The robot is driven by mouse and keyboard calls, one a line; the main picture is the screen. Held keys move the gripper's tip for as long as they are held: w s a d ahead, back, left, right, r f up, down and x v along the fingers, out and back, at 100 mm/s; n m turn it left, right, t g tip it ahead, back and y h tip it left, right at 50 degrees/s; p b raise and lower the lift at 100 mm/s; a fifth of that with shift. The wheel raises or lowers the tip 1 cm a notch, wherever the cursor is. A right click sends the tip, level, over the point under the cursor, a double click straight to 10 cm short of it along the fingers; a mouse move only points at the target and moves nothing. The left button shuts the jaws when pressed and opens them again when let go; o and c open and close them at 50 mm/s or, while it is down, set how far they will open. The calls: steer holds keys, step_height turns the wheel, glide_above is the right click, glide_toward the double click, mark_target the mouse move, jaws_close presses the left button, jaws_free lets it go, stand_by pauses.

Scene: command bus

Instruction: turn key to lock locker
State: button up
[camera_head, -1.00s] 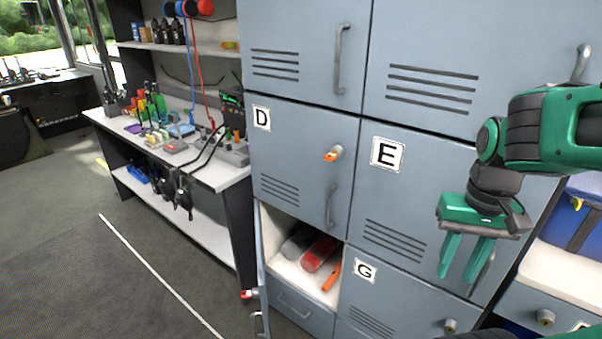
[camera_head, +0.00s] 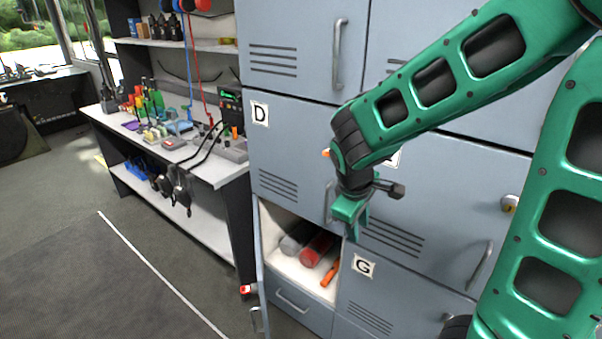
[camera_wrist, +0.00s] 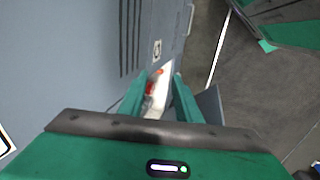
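A key with an orange head sits in the lock of locker D (camera_head: 290,142). Only a sliver of the orange key (camera_head: 326,153) shows, because my arm covers the rest. A red key (camera_head: 247,289) shows at the edge of the open door of the compartment below D. My gripper (camera_head: 352,230) points down in front of the lockers, below and right of the orange key and apart from it. In the wrist view its two fingers (camera_wrist: 160,88) are spread with nothing held between them.
The open compartment (camera_head: 272,262) below D holds a grey and a red cylinder and an orange item. Its door (camera_head: 262,288) stands out into the aisle. Locker E's lock (camera_head: 509,203) is on the right, locker G (camera_head: 364,266) below. A cluttered workbench (camera_head: 215,172) stands left; the floor is clear.

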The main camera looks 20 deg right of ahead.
steer(key=w+f+n+h, duration=0.2)
steer(key=w+n+h, duration=0.15)
steer(key=n, duration=0.25)
steer(key=n+t+h, duration=0.8)
steer(key=n+t, duration=0.1)
steer(key=n, duration=0.3)
glide_toward(325, 155)
steer(key=shift+x, duration=4.75)
steer(key=shift+w, duration=0.1)
steer(key=shift+c, duration=0.2)
steer(key=c, duration=0.6)
steer(key=shift+a+n, duration=0.1)
steer(key=shift+n, duration=0.3)
steer(key=shift+c, duration=0.2)
